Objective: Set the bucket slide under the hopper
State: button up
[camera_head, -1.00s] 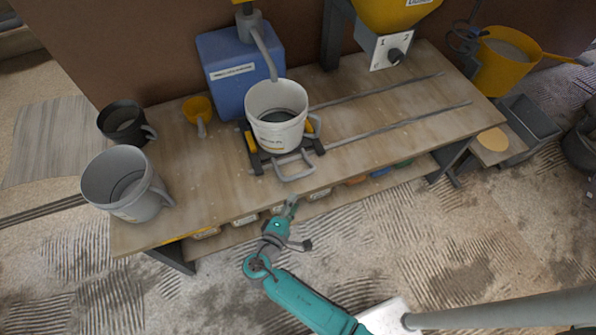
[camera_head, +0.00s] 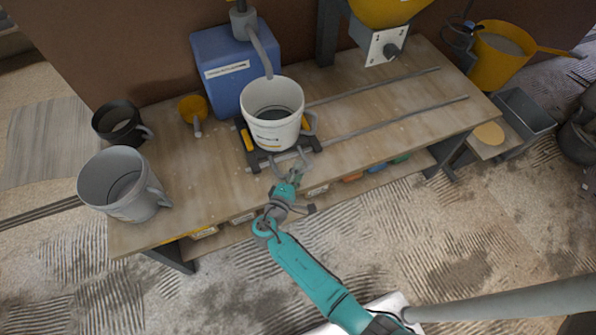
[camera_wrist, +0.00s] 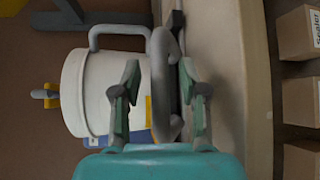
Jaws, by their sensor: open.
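The bucket slide (camera_head: 256,158) is a dark sled with yellow side blocks and a grey loop handle at its front, on two rails on the bench. A white bucket (camera_head: 272,120) stands upright on it, below the spout of the blue tank. The yellow hopper (camera_head: 385,12), with a white dial plate, is at the back, right of the slide. My gripper (camera_head: 296,172) is at the slide's handle. In the wrist view, the open fingers of my gripper (camera_wrist: 162,100) lie on either side of the grey handle (camera_wrist: 164,70); I cannot tell whether they touch it.
Two rails (camera_head: 400,118) run right along the clear bench top (camera_head: 350,145) toward the hopper. A blue tank (camera_head: 232,72), yellow scoop (camera_head: 194,108), black jug (camera_head: 120,124) and grey jug (camera_head: 122,187) stand left. A yellow bucket (camera_head: 497,58) is at right.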

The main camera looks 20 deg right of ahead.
jog(key=shift+w+d, duration=0.1)
jog(key=shift+d, duration=0.05)
grip_shut()
jog(key=d, duration=3.5)
grip_release()
jog(key=v, duration=1.2)
